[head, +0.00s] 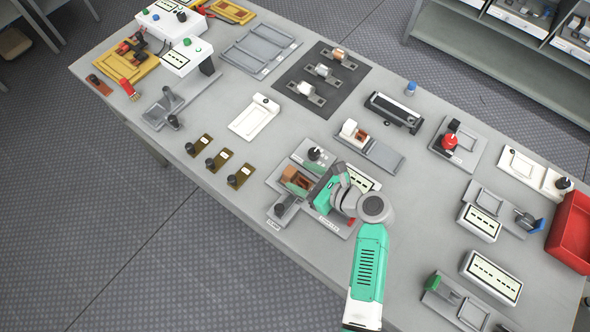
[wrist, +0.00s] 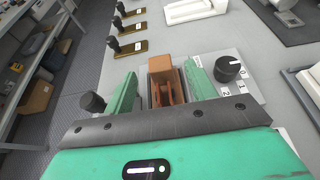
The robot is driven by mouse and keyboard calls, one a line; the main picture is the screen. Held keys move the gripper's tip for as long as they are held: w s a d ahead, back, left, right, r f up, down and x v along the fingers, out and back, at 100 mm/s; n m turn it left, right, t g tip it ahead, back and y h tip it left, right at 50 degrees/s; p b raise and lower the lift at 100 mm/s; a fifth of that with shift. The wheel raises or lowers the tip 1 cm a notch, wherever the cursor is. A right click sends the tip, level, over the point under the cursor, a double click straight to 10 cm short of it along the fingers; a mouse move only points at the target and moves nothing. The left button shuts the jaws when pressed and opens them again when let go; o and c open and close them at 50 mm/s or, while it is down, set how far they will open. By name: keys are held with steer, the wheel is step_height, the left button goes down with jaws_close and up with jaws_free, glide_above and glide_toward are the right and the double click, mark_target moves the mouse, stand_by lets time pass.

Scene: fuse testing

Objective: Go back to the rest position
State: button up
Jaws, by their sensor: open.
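My gripper (wrist: 160,90) is open, with its two green fingers spread on either side of a brown fuse-like block (wrist: 165,82) in the wrist view. The block stands in a grey fixture. I cannot tell whether the fingers touch it. In the head view the brown block (head: 296,180) sits in the grey test fixture (head: 277,183) near the table's front edge, and my green arm reaches over the fixture from the lower right. The fingertips are hidden there. A black knob (wrist: 228,68) with number marks is right of the fingers, and another black knob (wrist: 93,102) is at left.
Several brass plates with black knobs (head: 217,160) lie left of the fixture. A dark mat (head: 290,95) with several mounted parts lies behind. A red bin (head: 572,232) stands at the right edge. Bare table (head: 250,200) shows along the front left.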

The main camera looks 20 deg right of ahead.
steer(key=v, duration=0.4)
steer(key=shift+s+d+r, duration=0.1)
steer(key=shift+s, duration=0.1)
steer(key=w+a+r+n+t+h, duration=0.25)
steer(key=r+n, duration=0.35)
steer(key=r, duration=0.5)
steer(key=w+a+r+n+t+h, duration=0.1)
steer(key=w+a+r+n, duration=0.3)
steer(key=r+n, duration=0.5)
steer(key=w+a+r+n+t+h, duration=0.1)
steer(key=w+a+r+n+t, duration=0.2)
steer(key=r, duration=1)
steer(key=s+a+r+n+t+h, duration=0.1)
steer(key=s+a+r+n+t, duration=0.2)
steer(key=r, duration=0.6)
steer(key=s+a+r+n+t, duration=0.1)
steer(key=s+a+r+n, duration=0.4)
steer(key=r, duration=0.3)
steer(key=s+a+r+n+t+h, duration=0.15)
steer(key=s+r+n, duration=0.3)
steer(key=r, duration=0.45)
step_height(320, 180, up, 23)
steer(key=s+t+y+p, duration=0.1)
steer(key=p, duration=2.2)
steer(key=shift+s+a+r+p, duration=0.2)
steer(key=shift+a+p, duration=0.15)
